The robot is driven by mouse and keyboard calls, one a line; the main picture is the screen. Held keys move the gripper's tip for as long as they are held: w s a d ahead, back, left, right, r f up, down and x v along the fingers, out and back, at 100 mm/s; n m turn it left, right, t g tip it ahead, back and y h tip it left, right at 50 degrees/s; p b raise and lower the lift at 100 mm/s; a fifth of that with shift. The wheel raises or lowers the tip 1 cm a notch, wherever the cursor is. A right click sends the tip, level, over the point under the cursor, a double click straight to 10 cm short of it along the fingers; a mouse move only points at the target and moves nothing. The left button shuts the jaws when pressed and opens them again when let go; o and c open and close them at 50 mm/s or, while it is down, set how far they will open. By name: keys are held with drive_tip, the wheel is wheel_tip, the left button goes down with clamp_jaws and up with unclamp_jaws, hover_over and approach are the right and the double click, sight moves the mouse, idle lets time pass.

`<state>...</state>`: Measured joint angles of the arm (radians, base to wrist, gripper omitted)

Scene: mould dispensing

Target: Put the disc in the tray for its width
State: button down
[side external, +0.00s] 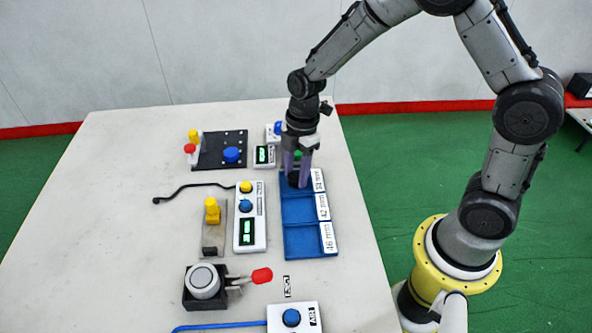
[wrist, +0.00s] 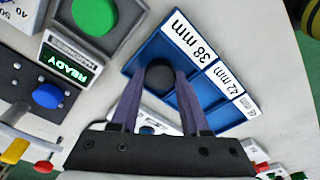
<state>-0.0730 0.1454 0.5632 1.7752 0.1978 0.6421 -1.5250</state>
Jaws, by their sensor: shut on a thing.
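A dark round disc (wrist: 160,78) shows between the purple fingertips of my gripper (wrist: 161,74) in the wrist view. In the side view my gripper (side external: 298,178) points down over the far compartment of the blue tray (side external: 312,252), with the disc (side external: 293,181) dark at its tips. The tray (wrist: 133,66) has three compartments, labelled 38 mm (wrist: 188,41), 42 mm (wrist: 223,80) and 46 mm (side external: 328,237). The disc is at the 38 mm compartment; I cannot tell whether it touches the floor. The 42 mm and 46 mm compartments look empty.
Left of the tray stands a white gauge box (side external: 250,222) with a green display and a yellow block fixture (side external: 212,214). A dark plate with coloured knobs (side external: 212,160) is at the back. A round device (side external: 203,281) and an AIR box (side external: 293,319) are in front. The table's left is clear.

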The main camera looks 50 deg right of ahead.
drive_tip(key=shift+f, duration=0.2)
drive_tip(key=shift+c, duration=1.5)
unclamp_jaws()
drive_tip(key=shift+r, duration=3.5)
drive_tip(key=shift+r, duration=0.1)
drive_tip(key=s+d+r+m+t, duration=0.1)
drive_tip(key=s+r+t, duration=0.15)
drive_tip(key=r, duration=0.45)
drive_tip(key=s+d+r+m+t, duration=0.1)
drive_tip(key=s+d+r+m, duration=0.1)
drive_tip(key=s+r, duration=0.35)
drive_tip(key=s+d+m+t+h, duration=0.1)
drive_tip(key=s+d+m+t, duration=0.1)
drive_tip(key=s+m, duration=1)
drive_tip(key=shift+s+d+r+m, duration=0.15)
drive_tip(key=shift+s+r+m, duration=0.2)
drive_tip(key=shift+m, duration=0.45)
